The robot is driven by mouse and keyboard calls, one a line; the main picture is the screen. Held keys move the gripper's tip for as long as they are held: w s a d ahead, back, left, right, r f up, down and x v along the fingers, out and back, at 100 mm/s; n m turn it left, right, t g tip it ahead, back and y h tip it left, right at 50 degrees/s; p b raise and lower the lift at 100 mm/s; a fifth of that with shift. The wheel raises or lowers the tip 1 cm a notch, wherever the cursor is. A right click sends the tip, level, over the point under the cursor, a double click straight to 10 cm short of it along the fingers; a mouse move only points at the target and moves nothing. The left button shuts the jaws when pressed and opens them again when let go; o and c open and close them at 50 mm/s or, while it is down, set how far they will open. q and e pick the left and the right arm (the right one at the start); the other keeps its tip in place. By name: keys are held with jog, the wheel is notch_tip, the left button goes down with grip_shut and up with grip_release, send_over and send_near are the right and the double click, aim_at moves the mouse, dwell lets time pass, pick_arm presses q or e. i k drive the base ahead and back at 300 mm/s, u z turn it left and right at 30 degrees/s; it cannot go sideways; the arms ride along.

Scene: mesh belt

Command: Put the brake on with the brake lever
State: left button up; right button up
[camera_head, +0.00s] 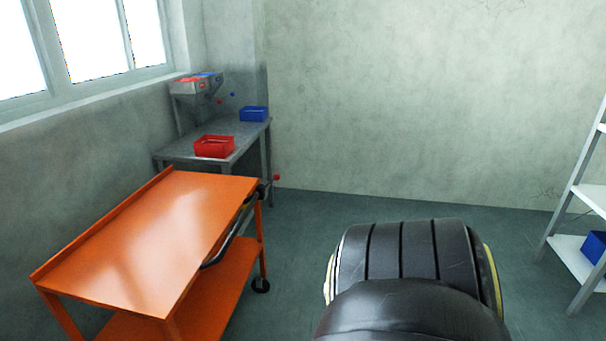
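I cannot pick out a brake lever for certain. A small red knob (277,177) shows beside the right front leg of the grey bench, just past the corner of the orange cart. Another small red knob (219,101) and a small blue knob (233,94) show by the grey dispenser unit on the bench. A black bar (228,240) runs along the right side of the orange cart (150,245). Neither of my grippers is in view, so what they hold is hidden.
The grey bench (245,135) stands in the far left corner with a red bin (214,147), a blue bin (254,114) and the dispenser unit (190,88). A white shelf (580,195) with a blue box (594,247) is at right. Floor is clear along the back wall.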

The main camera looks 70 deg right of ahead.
aim_at(275, 177)
jog(key=z, duration=1.4)
jog(key=i, duration=0.25)
jog(key=z, duration=0.85)
